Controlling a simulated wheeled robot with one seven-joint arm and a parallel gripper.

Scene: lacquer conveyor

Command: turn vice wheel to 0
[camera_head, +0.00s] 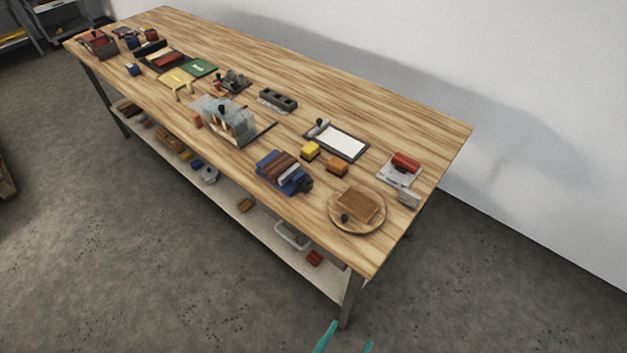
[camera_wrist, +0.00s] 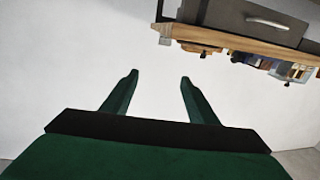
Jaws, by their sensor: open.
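A blue vice (camera_head: 284,172) with brown and pale parts between its jaws sits near the front edge of the wooden bench, right of the bench's middle. Its dark wheel (camera_head: 306,184) is on its right end; the number or mark it stands at is too small to read. My gripper (camera_head: 343,343) shows only as two teal fingertips at the bottom edge, in front of and below the bench's near corner, well apart from the vice. In the wrist view my gripper (camera_wrist: 158,78) is open and empty against a pale wall.
On the bench (camera_head: 430,120), a round wooden board (camera_head: 357,224) with a brown block stands right of the vice. Yellow (camera_head: 310,151) and orange (camera_head: 337,167) blocks lie behind it; a grey machine (camera_head: 229,120) stands left. A lower shelf (camera_head: 265,216) holds loose things. Floor in front is clear.

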